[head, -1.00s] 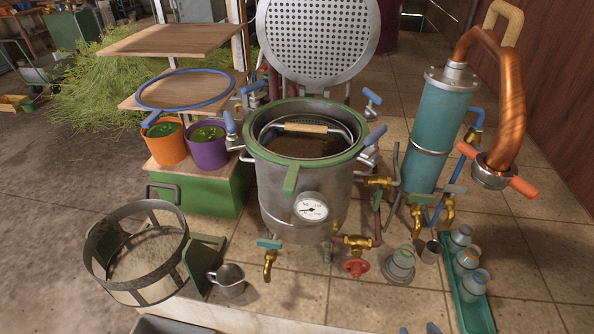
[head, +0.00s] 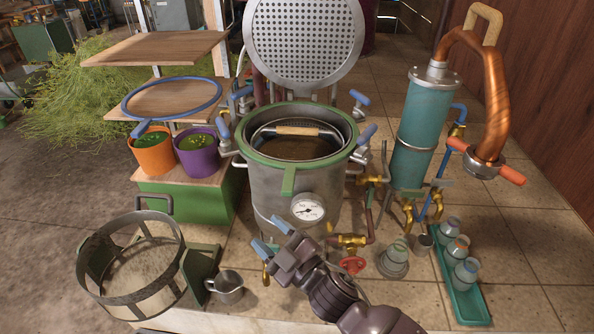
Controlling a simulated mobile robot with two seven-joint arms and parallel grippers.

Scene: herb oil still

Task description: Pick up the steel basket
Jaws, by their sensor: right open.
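A steel basket (head: 343,147) sits inside the round metal pot (head: 262,190). Its wooden-gripped bail handle (head: 297,131) spans the top, and dark brown contents show below it. The pot hides the basket's lower part. My right gripper (head: 271,237) comes in from the bottom, in front of the pot and below its rim. It has blue fingertips, is open and appears empty. I cannot tell how far it is from the pot wall. My left gripper is not in view.
A perforated lid (head: 303,50) stands open behind the pot. A framed mesh basket (head: 130,262) and a steel cup (head: 227,288) are front left. Buckets (head: 153,155) stand behind them. A teal cylinder (head: 425,130), brass valves (head: 350,240) and a jar tray (head: 466,303) are right.

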